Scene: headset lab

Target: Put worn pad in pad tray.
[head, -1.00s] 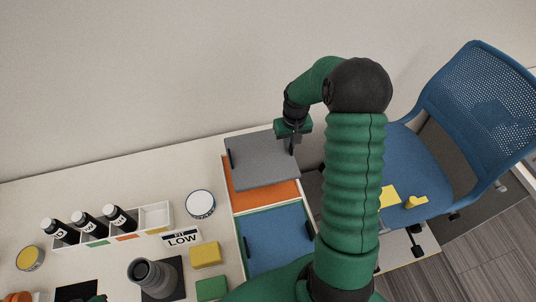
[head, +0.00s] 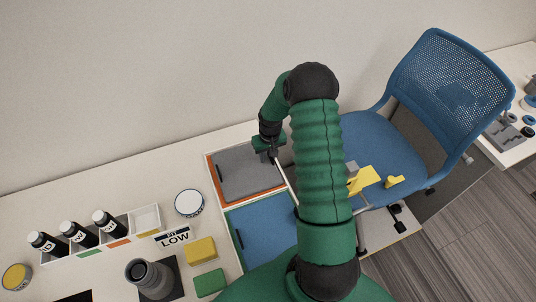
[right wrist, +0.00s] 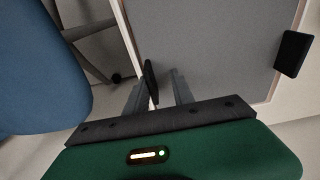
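The worn pad, which I take to be the grey pad (head: 247,174) with a black grip at each side, lies in the far, orange-lined bay of the pad tray (head: 213,190). An orange strip shows around the pad's edge. My right gripper (head: 273,154) is at the pad's right-hand grip. In the right wrist view the fingers (right wrist: 158,92) stand apart with the black grip (right wrist: 150,80) between them, a gap showing on one side. The grey pad (right wrist: 215,45) fills the upper middle there. My left gripper is not in view.
A blue pad (head: 262,235) lies in the near bay. To the left are a round tin (head: 189,203), a LOW sign (head: 173,237), yellow (head: 201,251) and green (head: 210,282) blocks, and a bottle rack (head: 146,219). A blue chair (head: 375,150) stands right of the table.

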